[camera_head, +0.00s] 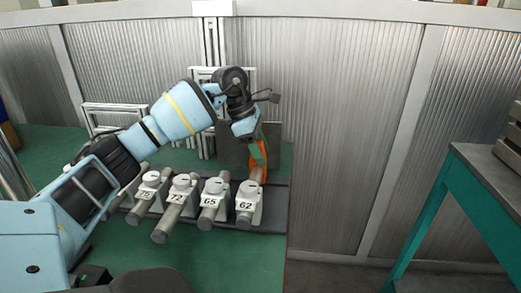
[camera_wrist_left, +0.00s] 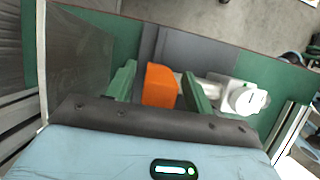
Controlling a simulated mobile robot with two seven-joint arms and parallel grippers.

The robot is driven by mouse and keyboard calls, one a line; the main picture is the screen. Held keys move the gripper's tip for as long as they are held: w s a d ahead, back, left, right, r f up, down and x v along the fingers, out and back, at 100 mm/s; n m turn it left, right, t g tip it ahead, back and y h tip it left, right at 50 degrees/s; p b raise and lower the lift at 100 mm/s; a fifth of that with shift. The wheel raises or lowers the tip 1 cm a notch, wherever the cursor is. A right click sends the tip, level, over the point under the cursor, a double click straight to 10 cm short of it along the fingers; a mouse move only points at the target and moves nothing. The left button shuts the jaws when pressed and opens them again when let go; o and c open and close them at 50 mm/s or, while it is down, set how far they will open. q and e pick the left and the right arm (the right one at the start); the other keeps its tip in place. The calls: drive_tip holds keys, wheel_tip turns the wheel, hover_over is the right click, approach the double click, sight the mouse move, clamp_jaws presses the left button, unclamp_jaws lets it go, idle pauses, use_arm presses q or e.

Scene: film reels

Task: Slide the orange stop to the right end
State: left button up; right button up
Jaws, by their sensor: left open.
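The orange stop (camera_head: 264,172) stands at the right part of a dark grey rail (camera_head: 277,205), just beyond the holder marked 62 (camera_head: 246,205). My left gripper (camera_head: 258,154) is over it, with green fingers pointing down, and partly hides it. In the left wrist view, the stop (camera_wrist_left: 161,86) lies between the two green fingers of my left gripper (camera_wrist_left: 160,78). The fingers are open, with a small gap on either side of the stop. My right gripper is not in view.
Several grey cylinders in white numbered holders, such as 65 (camera_head: 211,201), line the rail to the left. A dark upright panel (camera_head: 234,150) stands behind. The green table (camera_head: 265,265) ends just right of the rail. A teal stand (camera_head: 470,190) is far right.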

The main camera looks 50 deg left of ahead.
use_arm(q)
clamp_jaws()
drive_tip(key=w+d+p, duration=0.4)
drive_tip(key=d, duration=0.1)
drive_tip(key=shift+w+d+r, duration=0.15)
drive_tip(key=shift+w+d, duration=0.1)
drive_tip(key=shift+w, duration=0.05)
drive_tip(key=shift+c, duration=2.2)
unclamp_jaws()
drive_tip(key=o, duration=0.4)
drive_tip(key=shift+w+d, duration=0.1)
drive_tip(key=shift+o, duration=0.2)
